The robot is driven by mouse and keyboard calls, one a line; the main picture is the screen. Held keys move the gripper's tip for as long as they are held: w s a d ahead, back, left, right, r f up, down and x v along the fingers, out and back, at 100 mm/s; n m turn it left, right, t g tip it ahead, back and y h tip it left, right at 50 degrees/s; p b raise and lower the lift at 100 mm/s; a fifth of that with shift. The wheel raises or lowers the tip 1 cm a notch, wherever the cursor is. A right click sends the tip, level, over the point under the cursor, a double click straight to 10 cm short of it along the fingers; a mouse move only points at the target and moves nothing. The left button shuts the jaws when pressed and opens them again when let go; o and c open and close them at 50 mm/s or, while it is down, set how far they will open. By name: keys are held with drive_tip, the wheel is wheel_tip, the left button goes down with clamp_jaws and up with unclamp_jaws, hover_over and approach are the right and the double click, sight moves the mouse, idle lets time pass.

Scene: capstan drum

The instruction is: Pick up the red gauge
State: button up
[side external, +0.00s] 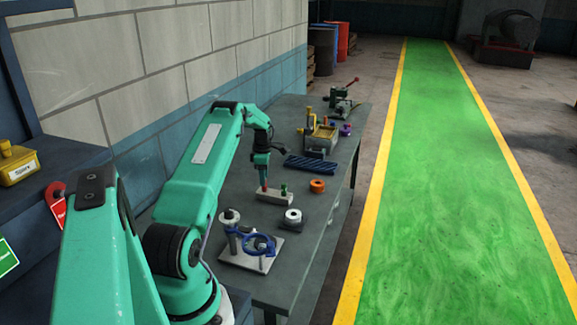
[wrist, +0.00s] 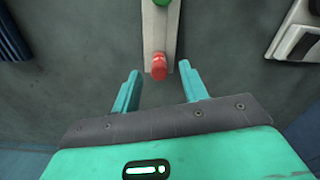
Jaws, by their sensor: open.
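The red gauge (wrist: 158,67) stands at the near end of a light grey block in the wrist view. In the side external view the red gauge (side external: 264,188) shows as a small red piece just under my gripper. My gripper (wrist: 160,88) is open and empty, with its two teal fingers to either side of the block's near end. The red gauge lies just ahead of the gap between the fingertips. I cannot tell how high the fingertips are above it. The light grey block (side external: 275,197) rests on the dark bench.
A green piece (side external: 284,189) stands on the same block. A dark blue ribbed tray (side external: 311,166), an orange ring (side external: 317,186) and a white spool (side external: 293,217) are nearby. A stand with a blue ring (side external: 258,244) is at the bench's near end.

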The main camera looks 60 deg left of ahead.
sight(265, 190)
drive_tip(key=shift+f, duration=1.95)
drive_tip(key=shift+c, duration=0.4)
clamp_jaws()
